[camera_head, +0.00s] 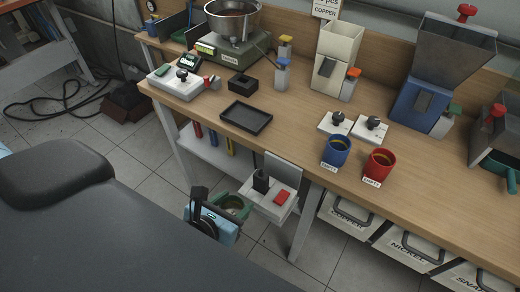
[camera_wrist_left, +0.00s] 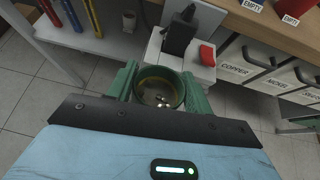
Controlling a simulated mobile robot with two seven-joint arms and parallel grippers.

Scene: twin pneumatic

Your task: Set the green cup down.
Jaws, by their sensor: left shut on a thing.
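The green cup (camera_head: 229,209) is held off the front of the workbench, low and near the small white side shelf. In the left wrist view the cup (camera_wrist_left: 160,88) stands between the green fingers, its open top facing the camera, with a few small shiny pieces inside. My left gripper (camera_head: 234,204) is shut on it; the fingers also show in the left wrist view (camera_wrist_left: 160,84). The cup's underside is hidden. My right gripper is not in view.
The white side shelf (camera_head: 257,203) carries a black fixture (camera_head: 261,181) and a red block (camera_head: 281,197). Bare wood lies right of the tray.

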